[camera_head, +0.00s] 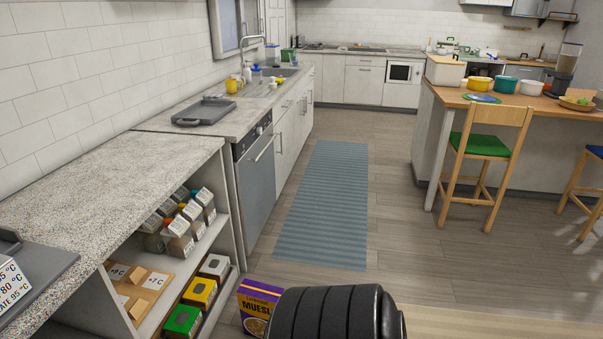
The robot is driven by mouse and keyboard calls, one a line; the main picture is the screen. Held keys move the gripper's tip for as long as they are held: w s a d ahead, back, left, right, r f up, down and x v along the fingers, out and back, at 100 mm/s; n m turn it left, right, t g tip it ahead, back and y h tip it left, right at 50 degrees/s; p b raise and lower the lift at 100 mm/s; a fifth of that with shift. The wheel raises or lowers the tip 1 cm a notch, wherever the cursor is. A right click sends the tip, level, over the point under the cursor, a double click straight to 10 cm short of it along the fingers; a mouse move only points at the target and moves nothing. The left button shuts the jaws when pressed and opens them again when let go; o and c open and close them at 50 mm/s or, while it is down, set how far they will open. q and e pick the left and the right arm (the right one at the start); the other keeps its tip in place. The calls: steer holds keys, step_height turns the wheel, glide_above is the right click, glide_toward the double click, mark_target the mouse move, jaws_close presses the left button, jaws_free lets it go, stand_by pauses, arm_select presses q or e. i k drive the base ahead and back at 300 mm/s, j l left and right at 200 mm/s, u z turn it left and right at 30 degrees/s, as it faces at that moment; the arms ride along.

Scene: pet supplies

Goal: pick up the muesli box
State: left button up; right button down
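The muesli box (257,304) is purple and yellow with "MUESLI" lettering on its front. It stands low at the bottom centre-left, close to the end of the shelf unit. A black ribbed rounded form covers its lower right part, and the frame's bottom edge cuts it off. What it rests on is not clear to see. No fingertips of my left or right gripper show in this view.
The open shelf unit (224,237) at left holds small cartons, a wooden board (140,285) and coloured boxes (199,293). A speckled counter (110,185) tops it. A blue striped rug (325,205) lies on open floor. A green-seated chair (483,144) stands by the island.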

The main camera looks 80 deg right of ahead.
mark_target(258, 300)
steer(key=z, duration=2.05)
steer(key=l, duration=0.1)
steer(key=i+z, duration=0.05)
